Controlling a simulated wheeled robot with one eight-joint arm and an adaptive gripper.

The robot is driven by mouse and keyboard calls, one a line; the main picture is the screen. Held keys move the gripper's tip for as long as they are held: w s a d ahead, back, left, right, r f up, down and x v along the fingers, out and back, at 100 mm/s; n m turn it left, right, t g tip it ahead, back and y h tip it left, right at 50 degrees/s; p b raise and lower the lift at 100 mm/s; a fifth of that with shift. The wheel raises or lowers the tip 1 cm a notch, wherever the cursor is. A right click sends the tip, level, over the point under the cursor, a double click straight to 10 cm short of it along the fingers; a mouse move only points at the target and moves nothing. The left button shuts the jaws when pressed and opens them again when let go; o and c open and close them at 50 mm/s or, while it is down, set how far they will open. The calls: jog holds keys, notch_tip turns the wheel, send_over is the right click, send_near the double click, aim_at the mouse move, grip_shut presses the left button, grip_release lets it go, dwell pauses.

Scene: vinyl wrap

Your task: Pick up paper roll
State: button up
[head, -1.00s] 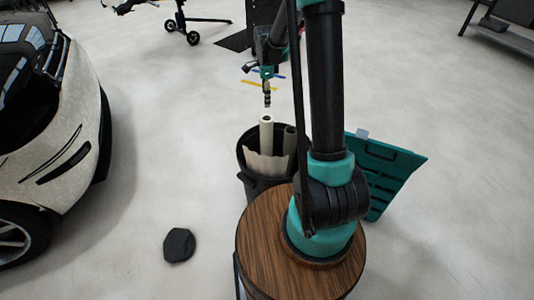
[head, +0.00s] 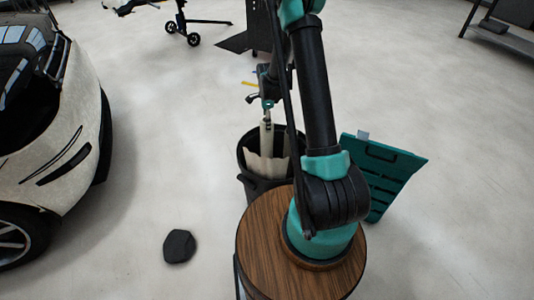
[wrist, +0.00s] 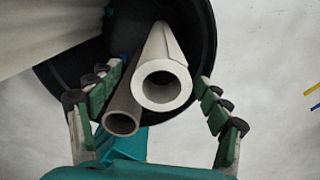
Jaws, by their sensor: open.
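In the wrist view a white paper roll (wrist: 163,88) stands in a black bin, its open end facing the camera. A thinner grey-brown roll (wrist: 122,121) stands beside it on the left. My gripper (wrist: 152,94) is open, with one green-padded finger on each side of the two rolls. I see no finger clearly pressing on either roll. In the head view my gripper (head: 267,113) is at the top of the white roll (head: 266,138), hiding its upper end. The black bin (head: 247,185) also holds a wide cream sheet or roll (head: 262,168).
A teal slotted panel (head: 383,170) leans on the floor right of the bin. A white car (head: 45,130) stands at the left. A dark flat object (head: 179,246) lies on the floor between. A wheeled stand (head: 190,25) is at the back.

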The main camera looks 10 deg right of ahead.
jog(key=shift+f, duration=1.6)
grip_shut()
